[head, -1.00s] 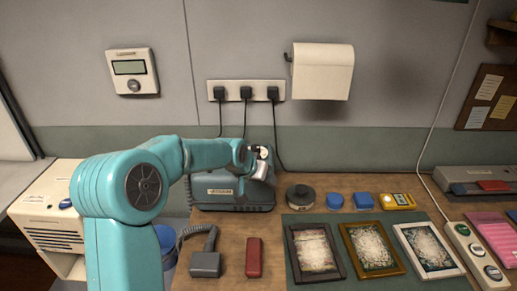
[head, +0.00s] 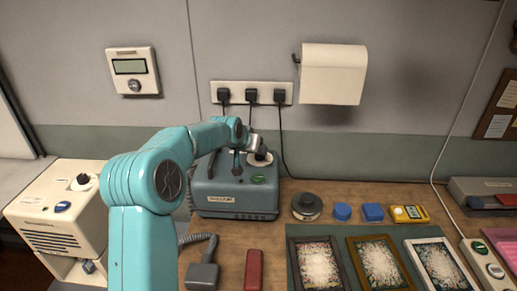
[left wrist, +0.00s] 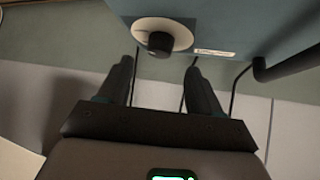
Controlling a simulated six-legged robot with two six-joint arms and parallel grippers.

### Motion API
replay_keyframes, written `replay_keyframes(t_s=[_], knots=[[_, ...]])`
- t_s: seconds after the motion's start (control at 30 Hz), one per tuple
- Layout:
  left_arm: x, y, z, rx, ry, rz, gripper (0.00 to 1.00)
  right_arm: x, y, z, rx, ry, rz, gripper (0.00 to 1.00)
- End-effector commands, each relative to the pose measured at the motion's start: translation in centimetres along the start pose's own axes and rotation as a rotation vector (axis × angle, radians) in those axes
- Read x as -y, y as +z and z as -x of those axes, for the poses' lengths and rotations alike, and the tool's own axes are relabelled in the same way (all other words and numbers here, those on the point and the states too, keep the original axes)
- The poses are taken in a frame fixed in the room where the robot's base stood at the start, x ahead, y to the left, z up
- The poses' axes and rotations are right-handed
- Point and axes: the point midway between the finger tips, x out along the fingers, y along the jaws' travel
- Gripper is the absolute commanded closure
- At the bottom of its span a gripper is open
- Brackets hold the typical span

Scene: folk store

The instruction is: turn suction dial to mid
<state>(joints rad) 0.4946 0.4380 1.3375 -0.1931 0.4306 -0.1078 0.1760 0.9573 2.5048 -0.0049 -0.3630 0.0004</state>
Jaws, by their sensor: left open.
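The grey-blue vacuum box (head: 235,190) stands against the wall at the back left of the table. Its dial is a black knob on a white disc (head: 262,159), on the box's top right, partly hidden by my gripper. My left gripper (head: 260,148) is at that dial. In the left wrist view the open fingers (left wrist: 163,66) point at the black knob (left wrist: 160,44), which sits at or just beyond the fingertips, between them. Contact cannot be told. The knob's pointer and setting marks are not readable. My right gripper is in neither view.
A green button (head: 257,179) is on the box's front. A hose head (head: 203,272) and a red block (head: 254,268) lie in front. A cream machine (head: 62,208) with its own black dial stands left. Plugs and cables (head: 252,96) hang behind; a round black tin (head: 307,206) stands right.

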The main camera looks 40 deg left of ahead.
Motion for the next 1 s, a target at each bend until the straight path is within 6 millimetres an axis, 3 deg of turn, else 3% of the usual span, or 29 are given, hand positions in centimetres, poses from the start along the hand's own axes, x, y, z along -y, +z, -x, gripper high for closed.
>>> replay_keyframes(t_s=[0.1,0.3,0.67,0.83,1.0], knots=[[-0.1,-0.1,-2.5,0.004,0.0,0.001,0.35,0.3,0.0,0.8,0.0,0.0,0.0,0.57],[-0.1,-0.2,-5.1,0.001,0.0,0.0,0.35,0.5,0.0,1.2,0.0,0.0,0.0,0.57],[-0.1,-0.2,-5.8,0.001,0.0,0.001,0.35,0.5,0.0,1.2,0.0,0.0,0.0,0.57],[-0.1,-0.2,-5.8,0.001,0.0,0.0,0.91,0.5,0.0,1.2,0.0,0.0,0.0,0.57],[-0.1,-0.2,-5.8,0.0,-0.002,0.003,0.91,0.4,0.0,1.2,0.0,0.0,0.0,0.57]])
